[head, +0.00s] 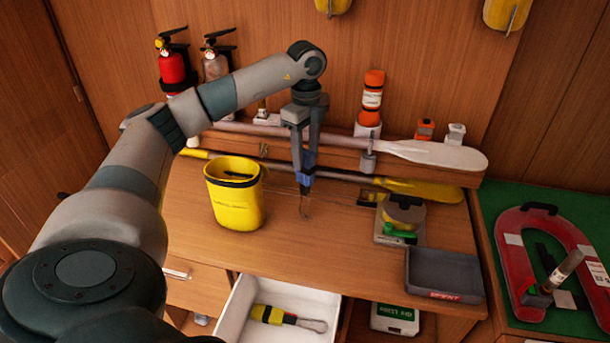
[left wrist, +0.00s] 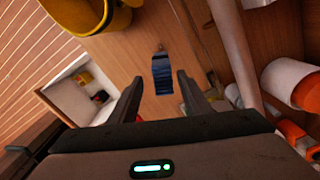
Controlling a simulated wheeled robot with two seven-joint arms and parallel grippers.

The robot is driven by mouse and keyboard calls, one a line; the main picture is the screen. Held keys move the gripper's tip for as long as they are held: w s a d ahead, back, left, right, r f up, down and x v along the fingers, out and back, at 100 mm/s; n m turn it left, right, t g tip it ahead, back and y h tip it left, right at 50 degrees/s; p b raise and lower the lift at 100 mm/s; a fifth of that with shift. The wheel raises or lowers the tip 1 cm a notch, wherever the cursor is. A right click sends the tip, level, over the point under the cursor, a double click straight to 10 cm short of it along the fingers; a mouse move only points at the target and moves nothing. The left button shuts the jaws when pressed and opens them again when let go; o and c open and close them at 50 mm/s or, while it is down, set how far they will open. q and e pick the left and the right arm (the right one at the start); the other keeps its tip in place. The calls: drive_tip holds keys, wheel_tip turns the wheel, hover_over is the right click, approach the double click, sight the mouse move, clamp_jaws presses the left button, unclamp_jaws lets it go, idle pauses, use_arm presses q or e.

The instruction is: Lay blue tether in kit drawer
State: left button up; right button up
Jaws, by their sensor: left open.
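The blue tether (head: 305,181) shows as a short dark-blue piece with a thin metal hook below it, over the middle of the wooden counter. My left gripper (head: 304,170) points down at it with its fingers apart. In the left wrist view the tether (left wrist: 162,74) lies between and just beyond the two open fingers (left wrist: 158,90). I cannot tell whether it touches them or the counter. The white kit drawer (head: 295,287) is open below the counter's front edge, with a yellow-and-black tether (head: 275,316) with a metal clip inside. My right gripper is not in view.
A yellow bucket (head: 234,200) stands left of the gripper. A paddle (head: 420,154) rests along the back ledge. A grey tray (head: 443,273) and a device with a yellow reel (head: 403,215) stand to the right. The counter's front middle is clear.

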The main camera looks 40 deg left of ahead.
sight(305, 168)
use_arm(q)
drive_tip(key=shift+f, duration=0.4)
drive_tip(key=shift+w+a+f+p, duration=0.1)
drive_tip(key=shift+f+p, duration=0.3)
drive_tip(key=shift+p, duration=0.25)
drive_tip(key=f, duration=0.1)
drive_tip(key=f+p, duration=0.2)
drive_tip(key=shift+w+a+f, duration=0.1)
drive_tip(key=shift+a+f, duration=0.15)
drive_tip(key=shift+f, duration=0.4)
drive_tip(key=shift+c, duration=0.6)
clamp_jaws()
